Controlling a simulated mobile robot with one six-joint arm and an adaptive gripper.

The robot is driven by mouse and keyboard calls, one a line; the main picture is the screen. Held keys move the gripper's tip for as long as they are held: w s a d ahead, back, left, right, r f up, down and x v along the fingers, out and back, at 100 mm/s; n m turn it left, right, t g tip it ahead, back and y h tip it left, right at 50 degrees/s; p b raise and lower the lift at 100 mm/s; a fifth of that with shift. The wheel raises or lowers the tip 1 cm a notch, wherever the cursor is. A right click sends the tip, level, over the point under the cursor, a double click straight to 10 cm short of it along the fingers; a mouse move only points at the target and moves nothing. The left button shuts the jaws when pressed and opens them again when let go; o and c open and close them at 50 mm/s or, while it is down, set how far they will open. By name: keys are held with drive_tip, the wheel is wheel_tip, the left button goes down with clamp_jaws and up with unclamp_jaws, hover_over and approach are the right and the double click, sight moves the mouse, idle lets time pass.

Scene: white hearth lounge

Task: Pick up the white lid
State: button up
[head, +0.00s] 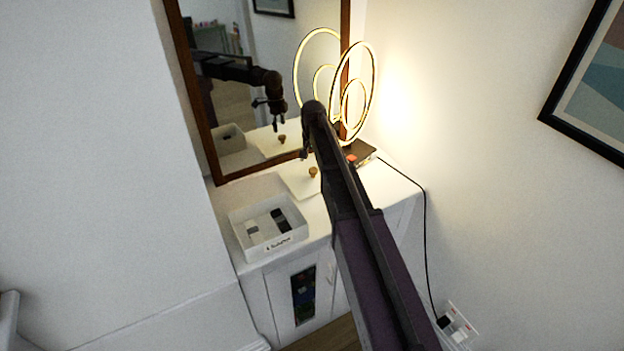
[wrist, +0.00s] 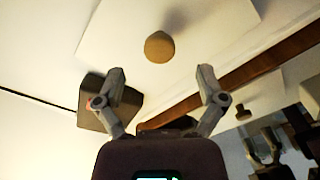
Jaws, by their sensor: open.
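The white lid (head: 297,186) is a flat pale panel with a round tan knob (head: 313,171). It lies on the white cabinet top, close to the mirror. In the wrist view the lid (wrist: 110,35) fills the upper part, with its knob (wrist: 159,47) just beyond the fingertips, roughly centred between them. My gripper (wrist: 161,72) is open and empty. In the head view my gripper (head: 306,150) hangs near the knob, partly hidden by my arm. It appears apart from the knob.
An open white box (head: 240,219) with dark and pale items stands left of the lid. A glowing ring lamp (head: 371,85) on a dark base (head: 360,152) stands to the right. The wood-framed mirror (head: 205,125) is close behind. A black cable (head: 425,235) runs down the right.

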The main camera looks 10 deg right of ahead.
sight(313, 170)
drive_tip(key=shift+w+d+f+b, duration=0.1)
drive_tip(key=shift+f+b, duration=2.4)
drive_tip(key=shift+f, duration=0.1)
clamp_jaws()
